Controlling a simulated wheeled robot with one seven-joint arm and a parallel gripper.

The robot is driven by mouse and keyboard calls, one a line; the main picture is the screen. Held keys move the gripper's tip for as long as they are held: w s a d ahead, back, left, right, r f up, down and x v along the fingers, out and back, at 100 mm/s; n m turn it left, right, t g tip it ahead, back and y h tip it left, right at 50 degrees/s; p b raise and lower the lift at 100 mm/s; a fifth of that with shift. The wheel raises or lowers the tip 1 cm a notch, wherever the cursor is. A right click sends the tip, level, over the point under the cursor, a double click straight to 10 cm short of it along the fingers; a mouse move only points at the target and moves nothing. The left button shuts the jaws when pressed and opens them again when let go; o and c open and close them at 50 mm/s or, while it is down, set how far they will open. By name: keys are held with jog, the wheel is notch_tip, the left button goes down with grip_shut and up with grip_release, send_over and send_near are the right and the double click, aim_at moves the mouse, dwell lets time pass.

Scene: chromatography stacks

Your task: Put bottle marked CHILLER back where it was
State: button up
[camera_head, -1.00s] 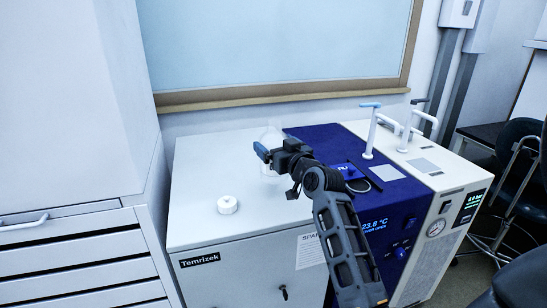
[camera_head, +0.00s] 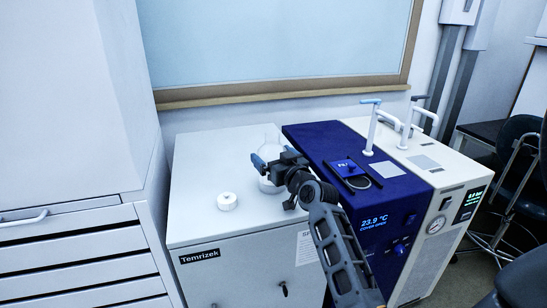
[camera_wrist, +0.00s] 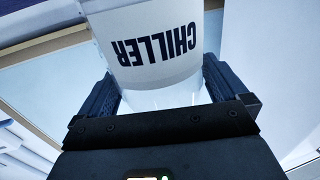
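The bottle marked CHILLER (camera_head: 270,186) is a pale, partly clear bottle over the white Temrizek cabinet top (camera_head: 195,175), near the blue unit. In the wrist view the bottle (camera_wrist: 155,45) fills the space between the fingers, its dark CHILLER lettering appearing upside down. My gripper (camera_head: 264,161) is around the bottle, a finger against each side, and appears shut on it. In the wrist view my gripper (camera_wrist: 165,90) covers the near part of the bottle. I cannot tell whether the bottle's base touches the cabinet top.
A round white cap (camera_head: 227,201) lies on the cabinet top, left of the bottle. The blue unit (camera_head: 320,140) on the right reads 23.9 °C and COVER OPEN. The cabinet's left-back area is clear.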

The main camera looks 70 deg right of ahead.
jog(key=shift+r, duration=0.15)
jog(key=b+v, duration=0.2)
jog(key=v, duration=1)
jog(key=s+a+f+n+y, duration=0.15)
jog(key=a+f, duration=0.25)
jog(key=a, duration=0.6)
jog(key=s+a+f+n+y, duration=0.1)
jog(key=s+a+f+y, duration=0.2)
jog(key=a, duration=0.7)
jog(key=s+a+r+n+y, duration=0.1)
jog(key=s+a+n+y, duration=0.4)
jog(key=s+a, duration=0.9)
jog(key=shift+a+r+t+y, duration=0.25)
jog(key=shift+a+t+y, duration=0.05)
jog(key=shift+a+y, duration=0.5)
